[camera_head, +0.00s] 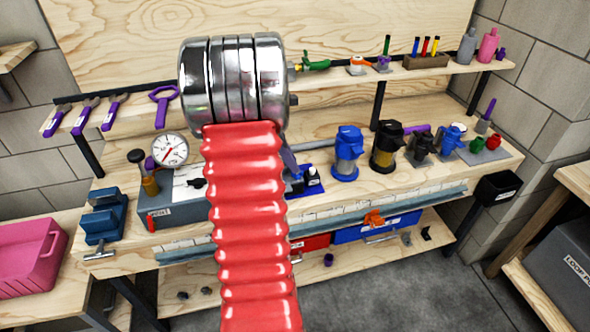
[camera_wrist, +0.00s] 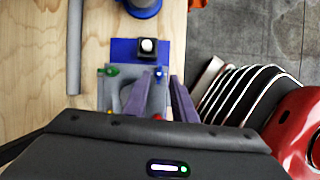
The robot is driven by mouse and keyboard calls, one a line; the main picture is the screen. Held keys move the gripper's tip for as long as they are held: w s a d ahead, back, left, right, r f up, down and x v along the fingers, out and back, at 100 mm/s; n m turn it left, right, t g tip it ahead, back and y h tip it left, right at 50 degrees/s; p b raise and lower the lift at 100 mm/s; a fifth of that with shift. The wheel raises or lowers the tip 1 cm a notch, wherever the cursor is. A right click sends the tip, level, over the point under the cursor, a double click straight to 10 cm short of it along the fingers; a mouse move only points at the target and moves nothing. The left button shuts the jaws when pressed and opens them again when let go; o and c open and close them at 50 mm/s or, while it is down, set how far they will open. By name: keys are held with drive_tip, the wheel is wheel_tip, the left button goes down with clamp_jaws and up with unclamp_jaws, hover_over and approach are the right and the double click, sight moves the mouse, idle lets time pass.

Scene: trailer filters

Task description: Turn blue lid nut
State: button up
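A blue filter (camera_head: 347,155) with a blue lid (camera_head: 350,134) stands upright on the bench, right of my arm. In the wrist view, a blue round body (camera_wrist: 143,8) is cut off by the top edge. I cannot make out a separate nut on the lid. My gripper (camera_wrist: 158,85) points at a small blue base with a black-and-white knob (camera_wrist: 148,46), short of the blue round body. Its two grey-purple fingers appear apart, with nothing clearly between them. In the head view my red arm hides most of the gripper.
A dark filter with a yellowish bowl (camera_head: 386,150) stands right of the blue one, with more small fittings beyond. A grey bar (camera_wrist: 74,45) lies to the left in the wrist view. A pressure gauge (camera_head: 170,150) and a blue vise (camera_head: 104,215) are at left.

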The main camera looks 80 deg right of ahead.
sight(297, 174)
drive_tip(key=shift+x, duration=2.05)
clamp_jaws()
drive_tip(key=shift+a, duration=0.15)
